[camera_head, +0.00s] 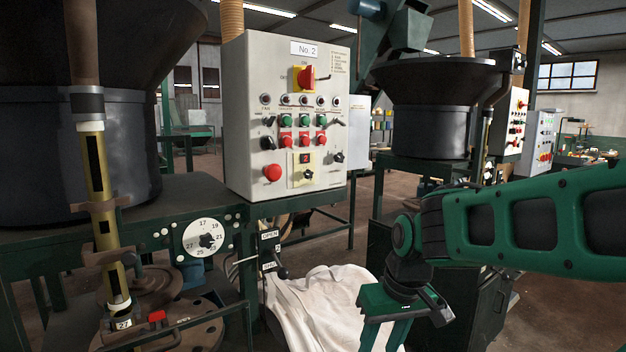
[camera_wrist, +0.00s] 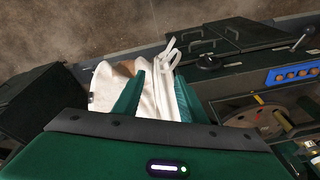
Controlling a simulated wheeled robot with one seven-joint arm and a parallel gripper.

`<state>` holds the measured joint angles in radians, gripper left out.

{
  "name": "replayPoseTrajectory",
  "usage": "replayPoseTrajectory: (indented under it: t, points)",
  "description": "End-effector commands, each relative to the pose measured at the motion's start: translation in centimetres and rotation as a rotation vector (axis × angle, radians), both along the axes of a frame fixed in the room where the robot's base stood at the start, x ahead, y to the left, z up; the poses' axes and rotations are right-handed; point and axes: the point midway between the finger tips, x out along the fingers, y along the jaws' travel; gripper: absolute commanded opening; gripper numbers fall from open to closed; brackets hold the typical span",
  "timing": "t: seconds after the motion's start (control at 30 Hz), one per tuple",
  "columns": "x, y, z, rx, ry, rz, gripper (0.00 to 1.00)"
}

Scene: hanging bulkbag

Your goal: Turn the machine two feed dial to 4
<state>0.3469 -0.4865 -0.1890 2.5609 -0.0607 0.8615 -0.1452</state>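The grey control panel (camera_head: 238,120) labelled "No. 2" stands left of centre in the head view. Low on it, a small dark knob (camera_head: 308,174) sits on a yellow plate below a small red window (camera_head: 305,158). Their markings are too small to read, so I cannot tell whether this is the feed dial. A white dial (camera_head: 205,238) with numbers such as 17, 19 and 21 is below and left of the panel. My gripper (camera_head: 385,335) is below and right of the panel, pointing down, apart from it. In the wrist view my gripper (camera_wrist: 160,80) has its fingers spread, above white cloth.
A white bulk bag (camera_head: 325,300) hangs below the panel. An "OPEN" lever (camera_head: 282,272) sticks out beside it. A red emergency button (camera_head: 271,173) and rows of push buttons share the panel. A second hopper (camera_head: 425,90) stands behind right.

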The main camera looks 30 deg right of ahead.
Motion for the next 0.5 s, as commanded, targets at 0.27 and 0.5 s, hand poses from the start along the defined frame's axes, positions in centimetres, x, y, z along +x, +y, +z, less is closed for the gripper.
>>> replayPoseTrajectory:
  t: [0.27, 0.5]
  points:
    - [14.1, -1.4, 9.1, -0.176, -0.651, 0.393, 0.38]
    - [18.6, -3.5, 21.3, -0.434, -1.123, 0.498, 0.38]
